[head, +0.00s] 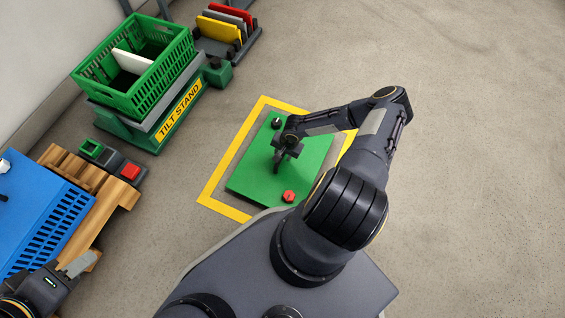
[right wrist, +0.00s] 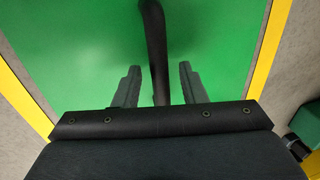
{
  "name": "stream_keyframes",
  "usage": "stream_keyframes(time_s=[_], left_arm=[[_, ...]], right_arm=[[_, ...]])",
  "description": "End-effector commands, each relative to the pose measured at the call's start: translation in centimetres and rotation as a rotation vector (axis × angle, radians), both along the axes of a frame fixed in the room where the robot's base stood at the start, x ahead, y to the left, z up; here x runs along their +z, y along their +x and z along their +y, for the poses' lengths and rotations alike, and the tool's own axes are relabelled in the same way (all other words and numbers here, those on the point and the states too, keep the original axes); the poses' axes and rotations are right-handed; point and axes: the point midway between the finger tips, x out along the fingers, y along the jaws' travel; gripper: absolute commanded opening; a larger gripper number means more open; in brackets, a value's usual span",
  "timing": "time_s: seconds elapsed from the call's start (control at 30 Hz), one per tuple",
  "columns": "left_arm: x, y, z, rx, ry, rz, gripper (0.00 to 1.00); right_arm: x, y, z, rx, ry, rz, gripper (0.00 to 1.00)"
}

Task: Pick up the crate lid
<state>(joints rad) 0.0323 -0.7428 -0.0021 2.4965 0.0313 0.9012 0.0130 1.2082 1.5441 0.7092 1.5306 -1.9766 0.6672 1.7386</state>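The green crate lid (head: 252,180) lies flat on the floor inside a yellow outline. It has a black knob (head: 276,123) at its far end and a red knob (head: 289,196) at its near end. My right gripper (head: 278,164) is low over the lid's middle. In the right wrist view, its open fingers (right wrist: 157,86) stand on either side of a dark bar-like handle (right wrist: 154,45), with a gap on each side. My left gripper (head: 78,265) is at the lower left, away from the lid; its finger opening is unclear.
A green crate (head: 150,95) with a white divider sits on the tilt stand (head: 180,110). A blue crate (head: 45,215) rests on a wooden pallet (head: 98,215) at left. A rack (head: 225,45) holds coloured panels. The floor at right is clear.

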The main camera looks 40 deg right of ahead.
Motion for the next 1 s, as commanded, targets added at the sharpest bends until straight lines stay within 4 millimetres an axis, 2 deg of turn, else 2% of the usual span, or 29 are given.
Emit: stream_keyframes(time_s=[0.03,0.1,1.0], left_arm=[[-0.67,0.00,-0.01,0.000,0.000,0.000,0.36],[-0.71,0.00,0.00,0.000,0.000,0.000,0.36],[-0.91,0.00,0.01,0.000,0.000,0.000,0.36]], right_arm=[[-0.92,0.13,0.05,-0.002,0.001,-0.001,0.38],[-1.12,0.23,0.04,-0.001,-0.001,0.000,0.38],[-1.44,0.21,0.04,0.000,0.000,0.000,0.38]])
